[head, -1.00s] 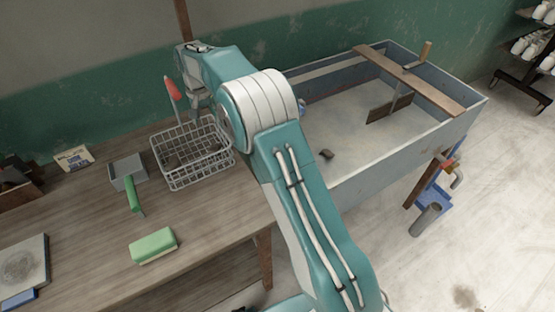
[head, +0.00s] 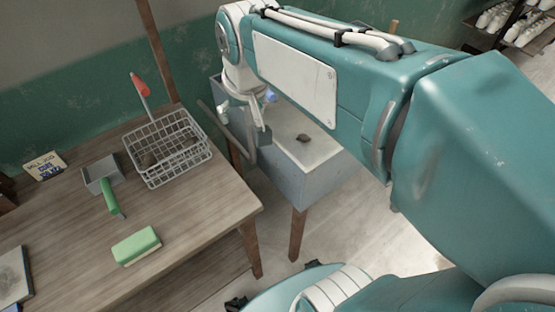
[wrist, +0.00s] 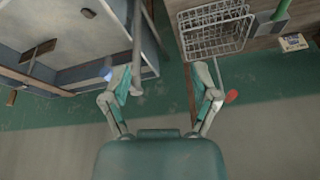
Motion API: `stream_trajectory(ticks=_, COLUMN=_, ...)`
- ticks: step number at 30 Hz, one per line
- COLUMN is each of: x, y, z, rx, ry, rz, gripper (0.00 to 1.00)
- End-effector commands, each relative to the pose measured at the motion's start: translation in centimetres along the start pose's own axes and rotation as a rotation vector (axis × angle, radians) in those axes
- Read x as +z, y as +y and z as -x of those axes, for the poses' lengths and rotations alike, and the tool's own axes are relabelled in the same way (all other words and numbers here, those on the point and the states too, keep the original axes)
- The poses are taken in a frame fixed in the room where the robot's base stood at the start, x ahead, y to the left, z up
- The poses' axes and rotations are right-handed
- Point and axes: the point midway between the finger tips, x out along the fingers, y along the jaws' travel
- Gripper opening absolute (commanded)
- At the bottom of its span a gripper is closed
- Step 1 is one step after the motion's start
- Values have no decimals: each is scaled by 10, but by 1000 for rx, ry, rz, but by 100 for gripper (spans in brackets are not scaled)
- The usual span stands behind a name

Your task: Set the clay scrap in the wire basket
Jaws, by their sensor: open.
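A small brown clay scrap (head: 303,138) lies on the pale floor of the grey trough, near its front end. It also shows in the wrist view (wrist: 88,13), at the top left. The wire basket (head: 178,165) stands on the wooden table left of the trough, with dark lumps (head: 148,160) inside. In the wrist view the basket (wrist: 216,38) is at the upper right. My gripper (head: 256,122) is open and empty, above the trough's left edge, between basket and scrap. Its spread fingers show in the wrist view (wrist: 162,82).
A grey pipe (wrist: 137,45) runs along the trough's table side, close to my gripper. A green-handled dustpan (head: 103,172) and a green sponge (head: 136,246) lie on the table. The table front is mostly clear.

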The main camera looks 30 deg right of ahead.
Motion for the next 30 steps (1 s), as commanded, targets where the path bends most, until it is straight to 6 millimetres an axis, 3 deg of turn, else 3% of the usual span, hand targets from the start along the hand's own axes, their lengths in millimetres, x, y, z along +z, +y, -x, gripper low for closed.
stream_trajectory(ticks=6, x=72, y=18, z=11, rx=6, ry=85, rz=38, gripper=77)
stream_trajectory(ticks=12, x=113, y=26, z=6, rx=13, ry=130, rz=63, gripper=77)
stream_trajectory(ticks=30, x=119, y=27, z=4, rx=14, ry=135, rz=69, gripper=77)
